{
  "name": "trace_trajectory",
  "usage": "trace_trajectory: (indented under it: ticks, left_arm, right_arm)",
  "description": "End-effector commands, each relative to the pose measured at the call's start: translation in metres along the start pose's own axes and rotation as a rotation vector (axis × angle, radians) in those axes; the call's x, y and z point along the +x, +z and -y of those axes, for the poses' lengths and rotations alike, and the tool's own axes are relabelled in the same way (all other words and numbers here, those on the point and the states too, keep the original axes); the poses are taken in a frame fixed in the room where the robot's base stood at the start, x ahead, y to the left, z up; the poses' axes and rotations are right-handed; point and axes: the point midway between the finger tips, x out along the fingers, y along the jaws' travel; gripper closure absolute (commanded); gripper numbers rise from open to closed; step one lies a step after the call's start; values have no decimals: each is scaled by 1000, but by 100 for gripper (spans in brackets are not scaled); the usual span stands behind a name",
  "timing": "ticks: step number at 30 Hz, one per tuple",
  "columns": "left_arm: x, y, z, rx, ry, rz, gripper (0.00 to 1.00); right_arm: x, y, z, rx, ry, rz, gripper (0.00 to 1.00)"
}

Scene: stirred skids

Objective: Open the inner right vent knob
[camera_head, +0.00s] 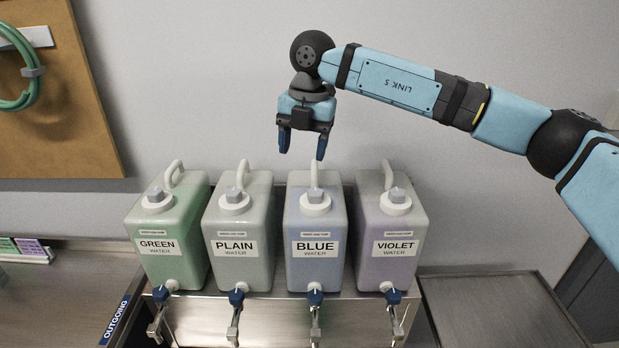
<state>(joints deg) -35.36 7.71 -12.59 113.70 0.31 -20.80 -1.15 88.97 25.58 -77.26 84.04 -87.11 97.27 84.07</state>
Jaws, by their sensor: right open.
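Four jugs stand side by side. The inner right one is the blue jug (315,262), labelled BLUE WATER. Its vent knob (315,196) is a small grey block on a white round cap on the jug's top, in front of the handle. My right gripper (302,154) points down with open, empty fingers. In the picture it is above the blue jug's handle, apart from the knob. My left gripper is not in view.
The green jug (172,250), plain jug (240,255) and violet jug (386,258) have similar caps and handles. Blue-handled taps hang at the front, including the blue jug's tap (315,298). A metal tray (490,310) lies right. The wall is behind.

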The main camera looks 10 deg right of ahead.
Motion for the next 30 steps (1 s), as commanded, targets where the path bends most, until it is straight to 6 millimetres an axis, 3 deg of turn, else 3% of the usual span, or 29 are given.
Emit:
trace_trajectory:
  ticks: [3,8,24,30]
  left_arm:
    - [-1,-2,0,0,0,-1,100]
    - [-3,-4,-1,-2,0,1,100]
    - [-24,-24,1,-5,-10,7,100]
    - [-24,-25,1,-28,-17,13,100]
  right_arm:
    - [-21,16,14,61,-72,67,38]
    - [-19,21,20,82,-97,86,38]
    - [82,27,29,77,-93,80,38]
    - [105,29,31,77,-92,81,38]
